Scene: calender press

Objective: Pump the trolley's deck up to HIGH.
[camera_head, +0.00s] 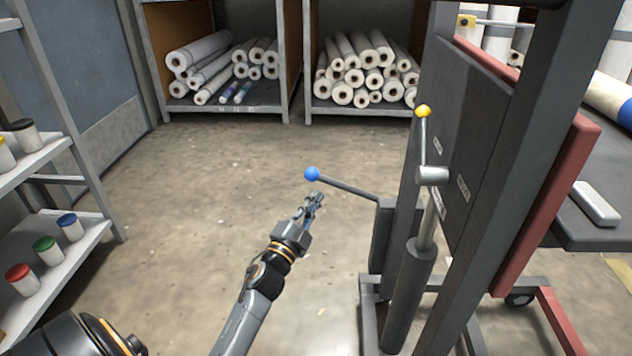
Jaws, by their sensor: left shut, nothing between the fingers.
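The trolley's dark upright frame (540,120) stands at the right. A pump lever (347,188) sticks out to the left from its lower housing and ends in a blue knob (312,174). A hydraulic cylinder (408,290) rises beside it, with a rod above. A short lever with a yellow knob (423,111) stands upright on top of it. Small labels on the dark plate are too small to read. The dark deck (578,228) shows partly behind the frame. My left gripper (317,198) is shut and empty, just below the blue knob. My right gripper is not in view.
Shelves with white rolls (365,70) stand at the back. A rack (75,255) with several capped jars stands at the left. A white block (596,203) and a roll with a blue band lie at the deck's side. The floor (220,170) between is clear.

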